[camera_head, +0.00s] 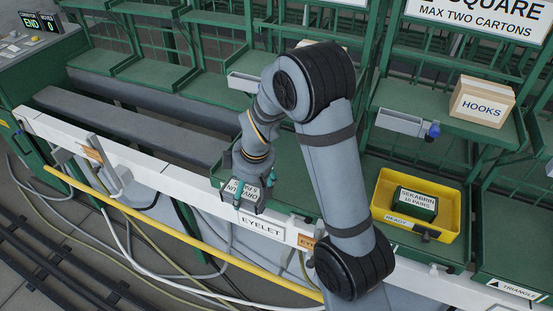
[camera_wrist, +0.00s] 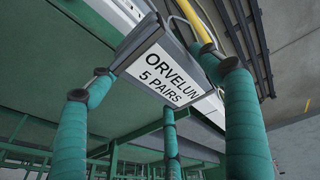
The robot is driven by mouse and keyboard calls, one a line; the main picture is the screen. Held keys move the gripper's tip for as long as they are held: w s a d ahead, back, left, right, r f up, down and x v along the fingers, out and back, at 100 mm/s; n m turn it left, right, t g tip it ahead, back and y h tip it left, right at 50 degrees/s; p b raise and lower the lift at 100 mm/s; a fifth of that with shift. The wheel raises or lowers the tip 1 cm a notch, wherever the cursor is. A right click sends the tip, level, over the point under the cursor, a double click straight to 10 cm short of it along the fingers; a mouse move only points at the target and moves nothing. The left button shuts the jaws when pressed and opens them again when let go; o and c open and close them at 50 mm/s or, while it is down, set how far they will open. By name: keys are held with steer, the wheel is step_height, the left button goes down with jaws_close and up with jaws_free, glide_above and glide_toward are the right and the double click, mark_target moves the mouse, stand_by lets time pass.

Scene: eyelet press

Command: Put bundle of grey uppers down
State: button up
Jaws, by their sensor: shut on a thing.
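The bundle of grey uppers (camera_head: 231,191) carries a white label, which reads "ORVELUN 5 PAIRS" in the wrist view (camera_wrist: 163,77). My gripper (camera_head: 254,192) is shut on it, with teal fingers around its sides. In the wrist view the fingers of my gripper (camera_wrist: 150,75) stand around the labelled face. The bundle is over the green shelf (camera_head: 290,197) behind the "EYELET" sign (camera_head: 262,227). I cannot tell whether its underside touches the shelf. My arm hides part of the shelf on the right.
A yellow "READY" bin (camera_head: 457,199) holding a green "SERABRIN" pack (camera_head: 414,204) stands to the right. A "HOOKS" carton (camera_head: 481,104) sits on an upper shelf. A white front rail (camera_head: 165,184) and yellow pipe (camera_head: 180,237) run along the front. Green racks (camera_head: 165,70) rise behind.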

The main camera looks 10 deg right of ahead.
steer(key=w+d+p, duration=0.1)
steer(key=w+d, duration=0.1)
steer(key=w, duration=0.1)
steer(key=w+d+p, duration=0.1)
steer(key=w+d, duration=0.1)
steer(key=w, duration=0.1)
steer(key=w+d+p, duration=0.1)
steer(key=w+d, duration=0.2)
steer(key=shift+w+d+r, duration=0.1)
steer(key=shift+w, duration=0.3)
steer(key=w+d+p, duration=0.2)
steer(key=w, duration=0.1)
steer(key=shift+d+r, duration=0.1)
steer(key=shift+d, duration=0.1)
steer(key=shift+f, duration=0.55)
steer(key=shift+w+f, duration=0.1)
steer(key=shift+f, duration=0.25)
steer(key=shift+a, duration=0.1)
steer(key=shift+f, duration=0.15)
steer(key=o, duration=1.4)
steer(key=shift+o, duration=0.2)
